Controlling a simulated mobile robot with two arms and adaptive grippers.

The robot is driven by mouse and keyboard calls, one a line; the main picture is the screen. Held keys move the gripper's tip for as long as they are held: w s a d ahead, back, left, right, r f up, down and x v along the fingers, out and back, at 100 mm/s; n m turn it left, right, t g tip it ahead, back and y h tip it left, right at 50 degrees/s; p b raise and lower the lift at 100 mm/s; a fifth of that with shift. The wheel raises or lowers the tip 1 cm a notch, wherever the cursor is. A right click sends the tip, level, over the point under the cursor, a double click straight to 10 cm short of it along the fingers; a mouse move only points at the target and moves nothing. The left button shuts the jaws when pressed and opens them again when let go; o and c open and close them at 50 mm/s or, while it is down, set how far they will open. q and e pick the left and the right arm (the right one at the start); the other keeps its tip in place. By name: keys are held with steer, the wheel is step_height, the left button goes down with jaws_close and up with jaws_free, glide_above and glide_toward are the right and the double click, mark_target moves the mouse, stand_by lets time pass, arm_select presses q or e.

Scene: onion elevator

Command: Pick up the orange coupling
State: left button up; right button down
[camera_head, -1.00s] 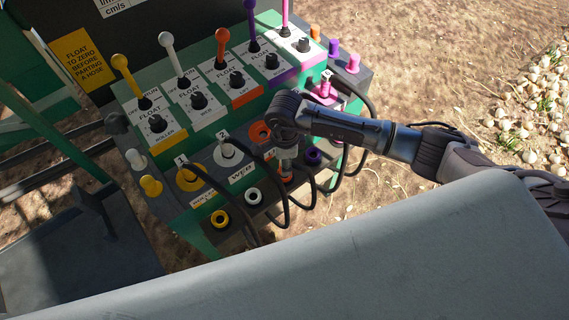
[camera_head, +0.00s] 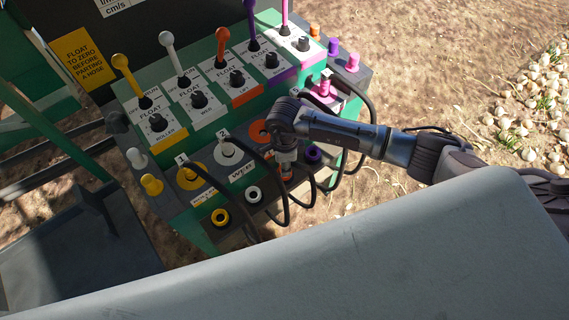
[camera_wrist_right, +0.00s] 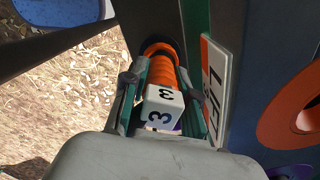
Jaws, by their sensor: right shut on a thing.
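The orange coupling (camera_wrist_right: 165,72) shows in the right wrist view as a ribbed orange body with a white block end (camera_wrist_right: 160,106) marked 3. Its far end sits at a dark round opening. My right gripper (camera_wrist_right: 162,82) has a finger on each side of the coupling and is shut on it. In the head view my right gripper (camera_head: 285,166) points down at the front of the panel, and the coupling is mostly hidden by it. My left gripper is not in view.
An orange ringed socket (camera_head: 260,132) is just above left of my gripper. Black hoses (camera_head: 270,185) loop close around it. A yellow coupling (camera_head: 189,177) and a white coupling (camera_head: 228,149) stand to the left, a pink one (camera_head: 325,84) to the upper right. Levers (camera_head: 222,48) rise behind.

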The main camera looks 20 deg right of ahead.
steer(key=shift+r, duration=0.1)
step_height(320, 180, up, 4)
steer(key=shift+w+b, duration=0.1)
steer(key=shift+b, duration=0.55)
arm_select(q)
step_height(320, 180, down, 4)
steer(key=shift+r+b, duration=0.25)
steer(key=shift+b, duration=0.85)
arm_select(e)
steer(key=s+d+r, duration=0.6)
steer(key=s+d, duration=0.2)
steer(key=shift+d+r, duration=0.4)
